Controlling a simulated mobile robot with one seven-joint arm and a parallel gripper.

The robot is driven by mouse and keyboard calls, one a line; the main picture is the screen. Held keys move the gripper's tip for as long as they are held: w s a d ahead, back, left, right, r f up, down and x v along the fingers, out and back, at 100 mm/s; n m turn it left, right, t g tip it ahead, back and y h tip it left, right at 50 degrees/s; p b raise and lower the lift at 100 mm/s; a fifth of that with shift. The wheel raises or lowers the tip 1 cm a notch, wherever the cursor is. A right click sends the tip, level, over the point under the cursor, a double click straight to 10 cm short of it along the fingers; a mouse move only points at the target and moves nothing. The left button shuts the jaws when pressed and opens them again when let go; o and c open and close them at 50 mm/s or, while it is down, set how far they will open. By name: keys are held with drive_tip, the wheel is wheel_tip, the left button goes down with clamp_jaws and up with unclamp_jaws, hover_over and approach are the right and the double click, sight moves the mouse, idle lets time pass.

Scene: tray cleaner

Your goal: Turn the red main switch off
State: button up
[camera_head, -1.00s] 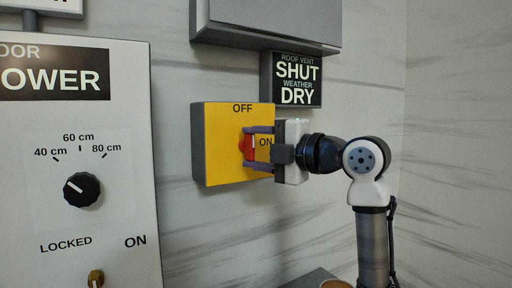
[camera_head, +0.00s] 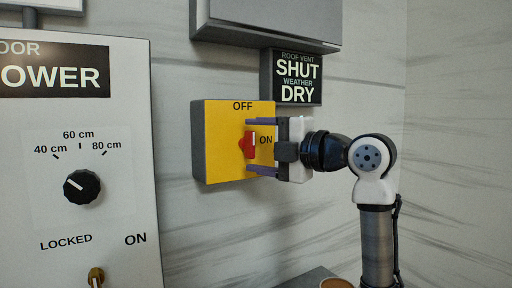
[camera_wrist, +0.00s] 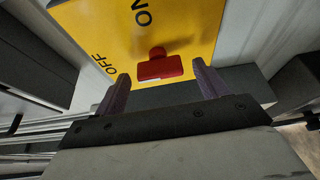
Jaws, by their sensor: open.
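The red main switch (camera_head: 247,145) sits on a yellow plate with a grey box side (camera_head: 224,160). OFF is printed above the switch and ON to its right. My gripper (camera_head: 249,146) reaches in from the right, with one finger above the switch and one below it. Its jaws are open, with a gap to the switch on both sides. In the wrist view the red switch (camera_wrist: 160,68) lies between the two fingertips, apart from both. I cannot tell exactly which label the switch points to.
A white panel with a black knob (camera_head: 82,187) and a brass key switch (camera_head: 96,277) stands at the left. A grey box (camera_head: 265,22) and a black SHUT/DRY sign (camera_head: 296,80) are just above my gripper. The wall to the right is clear.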

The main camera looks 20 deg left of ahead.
drive_tip(key=b+v, duration=0.3)
drive_tip(key=v, duration=1)
drive_tip(key=shift+s, duration=0.1)
